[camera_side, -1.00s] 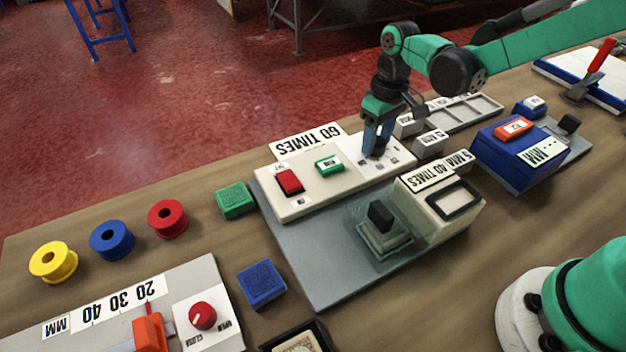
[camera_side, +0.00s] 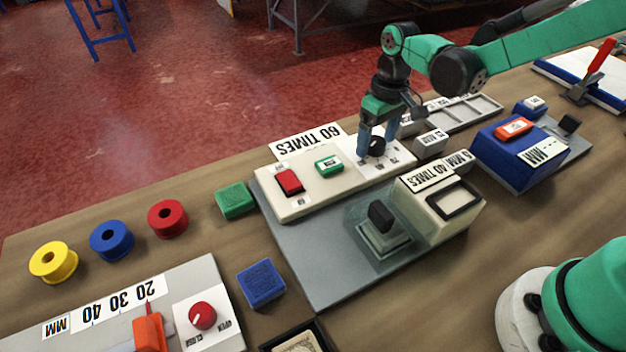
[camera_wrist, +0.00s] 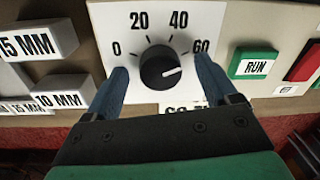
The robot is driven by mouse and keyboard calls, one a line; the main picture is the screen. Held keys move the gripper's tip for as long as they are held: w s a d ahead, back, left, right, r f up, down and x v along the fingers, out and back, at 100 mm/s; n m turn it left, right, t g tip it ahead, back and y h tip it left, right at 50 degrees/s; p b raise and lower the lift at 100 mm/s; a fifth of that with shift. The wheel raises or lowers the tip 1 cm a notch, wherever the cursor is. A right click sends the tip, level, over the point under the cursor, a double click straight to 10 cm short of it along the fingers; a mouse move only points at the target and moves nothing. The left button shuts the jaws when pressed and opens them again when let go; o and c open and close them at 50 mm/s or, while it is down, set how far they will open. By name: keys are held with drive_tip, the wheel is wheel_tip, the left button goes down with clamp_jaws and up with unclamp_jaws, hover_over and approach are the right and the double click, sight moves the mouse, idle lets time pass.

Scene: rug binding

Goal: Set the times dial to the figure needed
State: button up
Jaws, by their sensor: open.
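The black times dial (camera_wrist: 160,67) sits on a white plate marked 0, 20, 40 and 60. Its white pointer is turned to the right and slightly up, toward the 60 side. In the side view the dial (camera_side: 376,148) is on the cream control panel (camera_side: 330,177). My gripper (camera_wrist: 161,70) is open, with one blue finger on each side of the dial and gaps between. In the side view my gripper (camera_side: 377,138) is over the dial. A card with 40 TIMES (camera_side: 428,176) lies on the cream block.
A green RUN button (camera_wrist: 254,64) and a red switch (camera_side: 289,181) are beside the dial. Blocks marked 15 MM (camera_wrist: 38,40) and 10 MM (camera_wrist: 62,92) are on the other side. A blue unit (camera_side: 500,158) stands to the right in the side view.

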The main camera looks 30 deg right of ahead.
sight(379, 140)
drive_tip(key=shift+r, duration=0.1)
drive_tip(key=shift+d+r, duration=0.15)
drive_tip(key=shift+r, duration=2.55)
drive_tip(key=shift+s+d+r, duration=0.1)
drive_tip(key=shift+s+r, duration=0.1)
drive_tip(key=shift+r, duration=0.15)
drive_tip(key=shift+s+d+r+m+t+h, duration=0.1)
drive_tip(key=shift+s+d+r+m+t, duration=0.4)
drive_tip(key=shift+s+t, duration=0.95)
drive_tip(key=shift+s+d+r+m+t+h, duration=0.15)
drive_tip(key=shift+s+r+t, duration=0.75)
drive_tip(key=shift+s, duration=0.9)
drive_tip(key=shift+s+d+r+m+t+h, duration=0.1)
drive_tip(key=shift+s+d+r+m+t, duration=0.4)
drive_tip(key=shift+s+t, duration=0.95)
drive_tip(key=shift+s+a+r, duration=0.1)
drive_tip(key=shift+s+a, duration=0.1)
